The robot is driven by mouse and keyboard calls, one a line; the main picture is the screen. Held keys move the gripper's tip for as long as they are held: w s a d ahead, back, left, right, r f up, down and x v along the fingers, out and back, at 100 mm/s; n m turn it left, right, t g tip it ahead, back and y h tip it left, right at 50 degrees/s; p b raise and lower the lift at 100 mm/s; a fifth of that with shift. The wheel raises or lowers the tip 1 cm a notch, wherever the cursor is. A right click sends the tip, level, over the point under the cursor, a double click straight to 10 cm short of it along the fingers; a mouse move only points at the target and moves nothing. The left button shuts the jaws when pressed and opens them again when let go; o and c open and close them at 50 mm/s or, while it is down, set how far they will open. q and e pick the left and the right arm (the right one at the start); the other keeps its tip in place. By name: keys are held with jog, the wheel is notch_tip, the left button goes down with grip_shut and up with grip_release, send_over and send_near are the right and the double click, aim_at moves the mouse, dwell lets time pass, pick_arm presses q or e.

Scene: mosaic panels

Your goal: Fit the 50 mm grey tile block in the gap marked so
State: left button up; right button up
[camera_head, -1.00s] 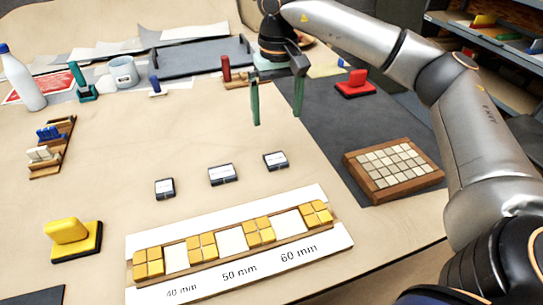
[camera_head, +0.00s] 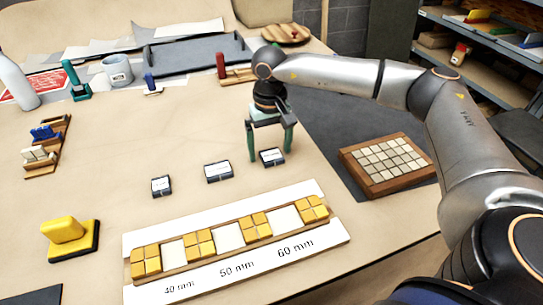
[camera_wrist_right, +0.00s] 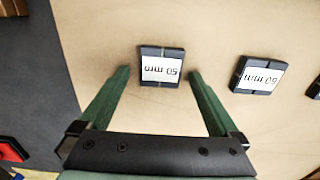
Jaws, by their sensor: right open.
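The 50 mm block (camera_head: 273,157), dark grey with a white label, lies flat on the table, rightmost in a row of 3 blocks. The right wrist view shows it (camera_wrist_right: 162,66) with its "50 mm" label upside down. My right gripper (camera_head: 270,153) is open above it, its green fingers (camera_wrist_right: 160,80) on either side of the block, not gripping it. The white gap marked 50 mm (camera_head: 230,238) is the middle one in the wooden strip (camera_head: 207,262), between yellow tile groups, and is empty. My left gripper is out of view.
The 60 mm block (camera_head: 219,172) and a smaller block (camera_head: 161,186) lie to the left. A wooden tile panel (camera_head: 388,164) stands on the dark mat at right. A yellow-handled tool (camera_head: 68,238) is at front left. Bare table separates blocks and strip.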

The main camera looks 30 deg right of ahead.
jog(key=shift+c, duration=0.4)
jog(key=c, duration=1.4)
jog(key=shift+c, duration=0.2)
jog(key=shift+r, duration=0.15)
